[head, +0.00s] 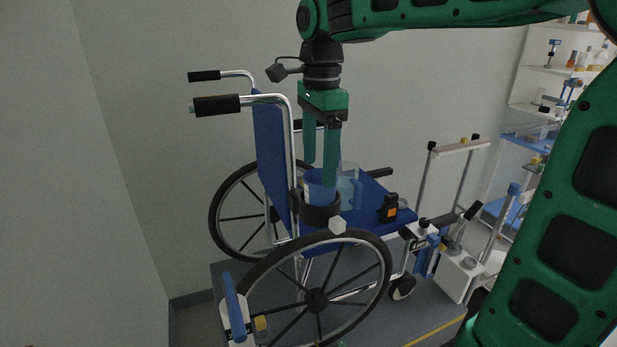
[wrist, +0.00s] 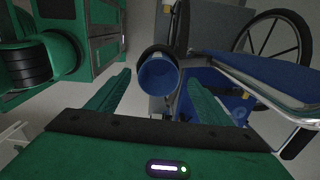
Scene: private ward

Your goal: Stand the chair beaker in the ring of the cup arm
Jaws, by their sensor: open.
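The blue beaker (head: 318,186) stands upright in the dark ring of the cup arm (head: 321,213), at the near side of the wheelchair seat. Its rim shows above the ring, and its lower part is hidden. The wrist view looks into the open mouth of the beaker (wrist: 160,77), with part of the dark ring (wrist: 155,50) around it. My gripper (head: 320,173) points down with its fingers apart, just above and around the beaker's top. In the wrist view my open gripper (wrist: 160,80) has a finger on either side of the beaker; contact cannot be told.
A clear jug (head: 348,180) stands close behind the beaker on the blue seat (head: 368,193). A black bottle with an orange label (head: 388,210) is at the seat's front. The wheelchair's backrest (head: 270,150) and push handles (head: 216,105) rise to the left. Shelves (head: 555,72) stand at right.

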